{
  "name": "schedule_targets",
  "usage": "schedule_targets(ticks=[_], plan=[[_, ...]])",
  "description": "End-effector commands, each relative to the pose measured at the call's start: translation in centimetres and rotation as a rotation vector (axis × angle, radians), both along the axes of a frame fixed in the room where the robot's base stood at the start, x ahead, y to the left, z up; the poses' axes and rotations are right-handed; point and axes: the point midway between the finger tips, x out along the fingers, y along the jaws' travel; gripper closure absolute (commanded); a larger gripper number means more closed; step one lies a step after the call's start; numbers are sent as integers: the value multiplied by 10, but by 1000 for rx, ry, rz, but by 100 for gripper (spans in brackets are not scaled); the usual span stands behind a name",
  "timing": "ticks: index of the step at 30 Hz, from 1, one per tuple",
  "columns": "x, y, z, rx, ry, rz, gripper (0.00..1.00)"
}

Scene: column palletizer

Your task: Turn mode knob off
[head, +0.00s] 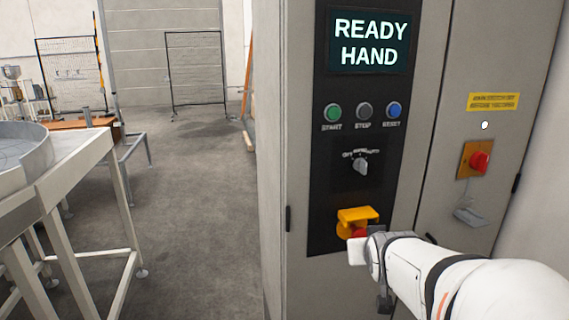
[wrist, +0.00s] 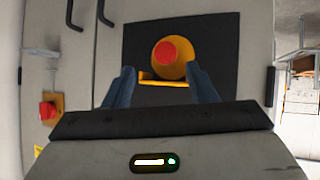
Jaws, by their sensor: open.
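The mode knob (head: 361,163) is a small grey knob on the black control panel in the head view. It sits below the row of three buttons and above the yellow-shrouded red stop button (head: 357,227). Its pointer looks tilted from upright; its label is too small to read surely. The screen (head: 369,42) reads READY HAND. My gripper (head: 357,250) is low at the panel, by the red stop button and below the knob. In the wrist view my gripper (wrist: 160,92) has its two fingers apart, with the red button (wrist: 166,52) beyond them. The knob is not seen there.
Green start (head: 334,112), grey stop (head: 363,111) and blue reset (head: 393,110) buttons sit above the knob. A red rotary switch (head: 480,162) on a yellow plate is on the cabinet's right. A conveyor frame (head: 75,165) stands left; the floor (head: 190,200) between is clear.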

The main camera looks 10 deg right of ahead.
Motion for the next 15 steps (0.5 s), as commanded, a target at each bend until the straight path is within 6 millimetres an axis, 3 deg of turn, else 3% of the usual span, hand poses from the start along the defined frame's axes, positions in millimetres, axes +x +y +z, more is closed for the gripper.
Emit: schedule_targets(ticks=[1,6,9,15], plan=[[9,-17,18,-16,-78,-32,49],[39,-36,68,-21,-347,102,49],[44,-40,90,-10,-463,177,49],[44,-38,113,33,-588,299,49]])
